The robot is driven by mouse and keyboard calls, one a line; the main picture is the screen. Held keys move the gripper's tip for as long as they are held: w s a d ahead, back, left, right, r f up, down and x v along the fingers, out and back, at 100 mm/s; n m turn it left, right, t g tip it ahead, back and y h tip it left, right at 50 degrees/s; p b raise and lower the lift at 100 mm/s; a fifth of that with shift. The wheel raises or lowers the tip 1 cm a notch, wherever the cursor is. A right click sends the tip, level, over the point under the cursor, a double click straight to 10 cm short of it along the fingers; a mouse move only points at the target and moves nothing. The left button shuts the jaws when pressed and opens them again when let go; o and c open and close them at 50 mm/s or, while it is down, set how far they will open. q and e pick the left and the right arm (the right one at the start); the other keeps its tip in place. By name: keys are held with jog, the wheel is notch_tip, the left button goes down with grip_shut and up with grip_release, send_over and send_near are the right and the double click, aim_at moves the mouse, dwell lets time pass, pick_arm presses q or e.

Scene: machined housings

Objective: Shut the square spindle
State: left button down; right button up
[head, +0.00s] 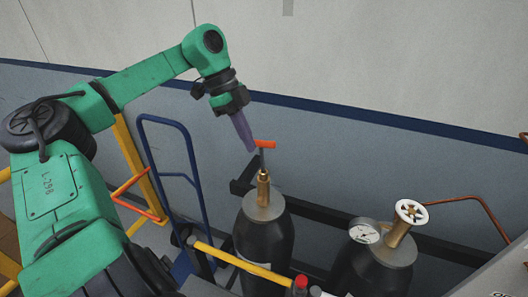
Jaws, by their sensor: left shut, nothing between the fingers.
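My left arm is green and comes in from the left in the head view. Its left gripper (252,146) has purple-grey fingers that point down and are shut with nothing between them. The fingertips are at the left end of an orange T-shaped handle (266,144); I cannot tell whether they touch it. The handle sits on a dark stem above a brass valve (263,187) on a black gas cylinder (264,245). The square spindle itself is not clear at this size; it may be the dark stem under the handle. My right gripper is not in view.
A blue hand truck (188,140) and yellow rail (240,264) stand near the first cylinder. A dark bar runs behind the cylinders.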

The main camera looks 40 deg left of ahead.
pick_arm(q)
notch_tip(320, 180, up, 8)
jog(key=p, duration=0.6)
jog(key=shift+s+d, duration=0.2)
jog(key=shift+s, duration=0.2)
dwell(0.4)
